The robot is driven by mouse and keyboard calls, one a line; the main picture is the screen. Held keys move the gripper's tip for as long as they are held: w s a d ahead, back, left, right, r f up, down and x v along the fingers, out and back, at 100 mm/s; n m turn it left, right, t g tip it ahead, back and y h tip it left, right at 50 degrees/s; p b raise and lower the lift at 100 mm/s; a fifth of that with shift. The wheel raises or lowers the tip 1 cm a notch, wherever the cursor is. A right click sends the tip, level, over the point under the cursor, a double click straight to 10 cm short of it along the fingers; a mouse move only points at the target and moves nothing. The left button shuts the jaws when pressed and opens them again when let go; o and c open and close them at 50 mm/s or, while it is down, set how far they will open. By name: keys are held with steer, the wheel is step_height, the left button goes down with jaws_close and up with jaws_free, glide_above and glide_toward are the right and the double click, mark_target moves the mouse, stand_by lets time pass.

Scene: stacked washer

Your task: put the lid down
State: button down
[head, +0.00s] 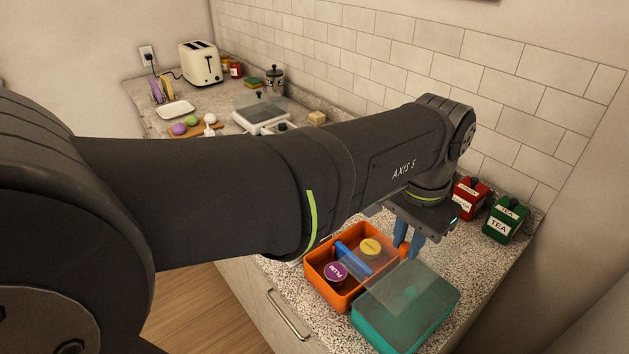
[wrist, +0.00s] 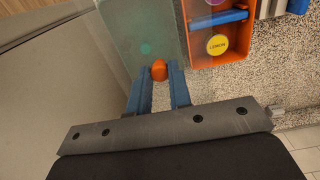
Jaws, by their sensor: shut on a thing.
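A clear, see-through lid (head: 393,287) with an orange knob (wrist: 159,70) is in my gripper (wrist: 160,78). The two blue fingers are shut on the knob. In the head view the gripper (head: 405,248) is at the right, beyond the boxes, pointing down. The lid overlaps the teal box (head: 418,318) and the right edge of the orange box (head: 326,287) in that view. In the wrist view the lid (wrist: 140,25) reaches away from the fingers, left of the orange box (wrist: 222,62). I cannot tell whether the lid touches either box.
The orange box holds a purple PLUM tub (head: 335,272), a yellow LEMON tub (head: 370,247) and a blue bar (head: 353,258). A red canister (head: 468,198) and a green TEA canister (head: 504,220) stand behind. A toaster (head: 200,63) is far left. Speckled counter (head: 482,264) is bare at the right.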

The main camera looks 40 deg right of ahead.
steer(key=s+d+f, duration=0.2)
steer(key=d+f, duration=0.1)
steer(key=d, duration=0.6)
steer(key=s+d+f, duration=0.1)
steer(key=d+f, duration=0.2)
steer(key=d, duration=0.6)
steer(key=w+d+f, duration=0.1)
steer(key=w+f, duration=0.1)
steer(key=w, duration=0.1)
steer(key=w+d+f, duration=0.1)
steer(key=w+f, duration=0.1)
steer(key=w, duration=0.2)
steer(key=w+d+f, duration=0.1)
steer(key=w+f, duration=0.1)
steer(key=w, duration=0.2)
steer(key=shift+d+f, duration=0.3)
steer(key=shift+d, duration=0.05)
steer(key=shift+f, duration=2)
steer(key=shift+f, duration=0.1)
steer(key=c, duration=1.7)
jaws_free()
steer(key=shift+f, duration=0.1)
steer(key=o, duration=0.4)
